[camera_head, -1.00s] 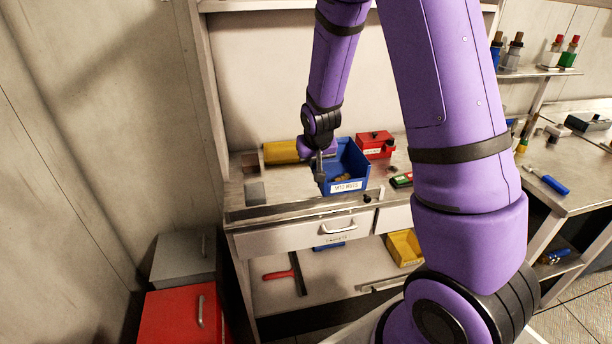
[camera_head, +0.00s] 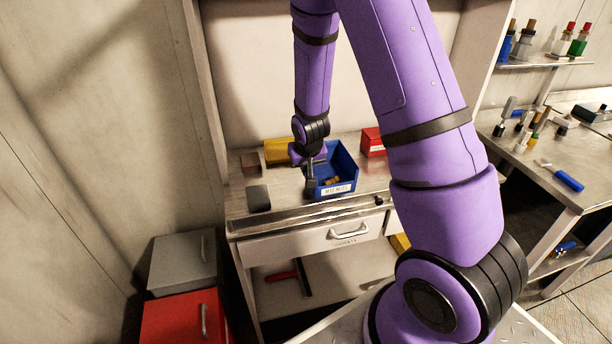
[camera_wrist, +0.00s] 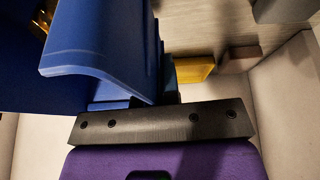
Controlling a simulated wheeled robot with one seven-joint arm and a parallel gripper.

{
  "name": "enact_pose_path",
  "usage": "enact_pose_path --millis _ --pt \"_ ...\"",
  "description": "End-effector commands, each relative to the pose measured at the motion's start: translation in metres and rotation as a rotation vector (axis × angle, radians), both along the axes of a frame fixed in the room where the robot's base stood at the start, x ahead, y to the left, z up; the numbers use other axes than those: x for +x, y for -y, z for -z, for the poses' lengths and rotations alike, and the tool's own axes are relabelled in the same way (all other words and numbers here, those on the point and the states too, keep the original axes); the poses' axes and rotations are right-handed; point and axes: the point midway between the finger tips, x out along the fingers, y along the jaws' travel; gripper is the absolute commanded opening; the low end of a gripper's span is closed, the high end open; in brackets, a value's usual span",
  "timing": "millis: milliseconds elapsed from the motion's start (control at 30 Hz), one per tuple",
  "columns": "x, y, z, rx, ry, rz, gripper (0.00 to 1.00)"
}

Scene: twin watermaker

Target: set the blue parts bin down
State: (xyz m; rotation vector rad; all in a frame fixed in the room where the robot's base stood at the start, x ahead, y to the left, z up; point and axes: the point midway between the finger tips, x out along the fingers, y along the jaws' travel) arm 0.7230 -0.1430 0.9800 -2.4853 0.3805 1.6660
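The blue parts bin (camera_head: 346,171) is upright at the worktop, with small brass-coloured parts inside and a white label on its front. My gripper (camera_head: 311,187) is at the bin's left side and appears shut on its left wall. In the wrist view the blue bin wall (camera_wrist: 100,50) lies right against the dark gripper body (camera_wrist: 165,122); the fingertips are hidden there. I cannot tell whether the bin's underside touches the worktop (camera_head: 285,202).
A yellow bin (camera_head: 279,150) stands behind left, and a red box (camera_head: 373,141) behind right. A dark grey block (camera_head: 259,198) lies to the left. Bare worktop lies between that block and the blue bin. A drawer (camera_head: 300,242) is below.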

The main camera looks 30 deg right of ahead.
Motion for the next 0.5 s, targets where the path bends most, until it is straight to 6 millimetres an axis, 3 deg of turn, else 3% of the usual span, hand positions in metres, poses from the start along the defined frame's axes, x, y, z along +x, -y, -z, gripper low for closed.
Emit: enact_pose_path --millis 300,500 --pt "-0.001 0.0 0.036 0.0 -0.003 0.0 0.0" --pt "0.0 0.0 0.037 0.0 0.0 0.0 0.0"
